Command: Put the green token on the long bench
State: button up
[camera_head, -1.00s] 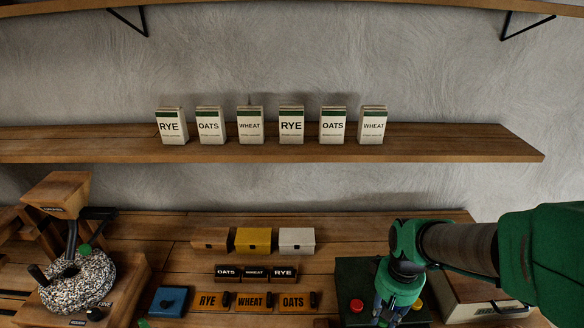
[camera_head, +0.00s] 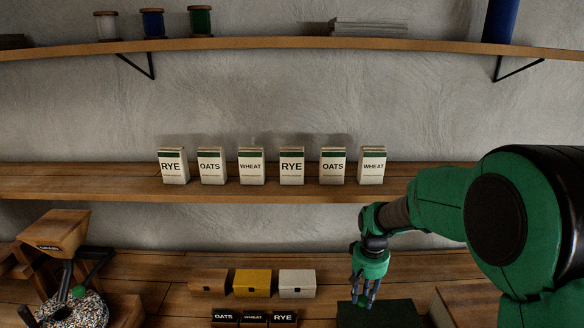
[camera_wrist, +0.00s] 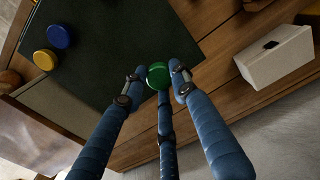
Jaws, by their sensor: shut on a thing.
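The green token (camera_wrist: 158,73) is a small round disc held between the fingertips of my gripper (camera_wrist: 157,82) in the wrist view. In the head view my gripper (camera_head: 364,298) hangs above the near right part of the bench, fingers pointing down, and the token is hard to make out there. The long wooden bench (camera_head: 155,292) runs below the shelves; its planks also show in the wrist view (camera_wrist: 222,78). Below the gripper is a dark green board (camera_head: 402,312). A yellow token (camera_wrist: 45,60) and a blue token (camera_wrist: 57,36) rest on that board.
Brown (camera_head: 208,281), yellow (camera_head: 252,282) and white (camera_head: 297,283) boxes stand left of my gripper, with labelled RYE, OATS and WHEAT blocks (camera_head: 254,317) before them. A grain mill (camera_head: 72,308) is at left. A shelf (camera_head: 100,183) with cartons overhangs the bench's back.

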jog(key=w, duration=0.1)
jog(key=w+f, duration=0.1)
jog(key=w, duration=0.1)
jog(key=w+a, duration=0.1)
jog(key=w, duration=0.1)
jog(key=shift+w+f, duration=0.15)
jog(key=shift+f, duration=0.2)
jog(key=shift+d, duration=0.1)
jog(key=shift+n, duration=0.5)
jog(key=s+d+p, duration=0.1)
jog(key=s, duration=0.3)
jog(key=s+d+r+p, duration=0.1)
jog(key=s, duration=0.3)
jog(key=s+d+r+p, duration=0.1)
jog(key=s, duration=0.4)
jog(key=shift+d, duration=0.15)
jog(key=s+d+n+p, duration=0.1)
jog(key=s+p, duration=0.1)
jog(key=s, duration=1.3)
jog(key=shift+s+d+n+p, duration=0.15)
jog(key=shift+d+n+p, duration=0.15)
jog(key=shift+d+p, duration=0.05)
jog(key=b, duration=0.1)
send_over(387, 325)
jog(key=s+a, duration=0.1)
jog(key=s, duration=0.1)
jog(key=shift+s+a+f, duration=0.2)
jog(key=shift+f, duration=0.6)
jog(key=shift+f, duration=0.1)
